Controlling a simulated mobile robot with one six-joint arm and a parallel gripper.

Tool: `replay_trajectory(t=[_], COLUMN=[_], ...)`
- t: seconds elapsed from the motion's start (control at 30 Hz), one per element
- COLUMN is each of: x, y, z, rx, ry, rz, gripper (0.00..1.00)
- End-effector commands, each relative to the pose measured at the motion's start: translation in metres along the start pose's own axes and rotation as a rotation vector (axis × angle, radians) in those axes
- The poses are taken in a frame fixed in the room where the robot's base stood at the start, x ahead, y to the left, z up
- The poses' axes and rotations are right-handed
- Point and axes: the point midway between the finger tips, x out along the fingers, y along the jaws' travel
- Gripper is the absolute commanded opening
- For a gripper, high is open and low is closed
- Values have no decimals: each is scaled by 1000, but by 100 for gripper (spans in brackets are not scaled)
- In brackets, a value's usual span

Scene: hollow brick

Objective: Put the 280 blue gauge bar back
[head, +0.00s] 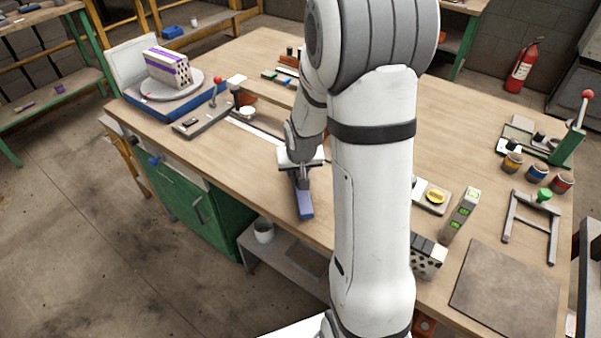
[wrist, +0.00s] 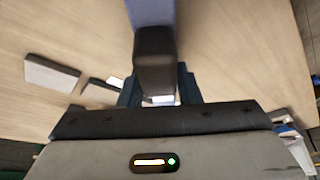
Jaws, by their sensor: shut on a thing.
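My gripper (head: 303,180) is over the near edge of the wooden bench, pointing down. It is shut on the blue gauge bar (head: 304,202), a long blue bar that reaches from the jaws toward the bench's front edge. In the wrist view the blue bar (wrist: 150,11) runs away from the jaws at the top, with a dark block (wrist: 154,58) at its near end between the fingers. I cannot read a number on the bar, and I cannot tell whether it touches the bench. Several small coloured pieces (head: 282,74) lie at the back, partly hidden by my arm.
A purple-striped hollow brick (head: 167,67) sits on a round plate at the left. A lever tool (head: 205,117) lies nearby. A spirit level (head: 459,216), paint pots (head: 537,173), a green-handled frame (head: 531,225) and a grey mat (head: 505,290) occupy the right.

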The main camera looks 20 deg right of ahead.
Motion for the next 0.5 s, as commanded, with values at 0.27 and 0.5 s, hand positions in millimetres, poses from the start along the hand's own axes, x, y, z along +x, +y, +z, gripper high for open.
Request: replay_trajectory(t=[0.27,0.5], x=[15,17], y=[0,1], z=[6,7], rx=[0,1], ry=[0,-1], rz=[0,0], gripper=[0,35])
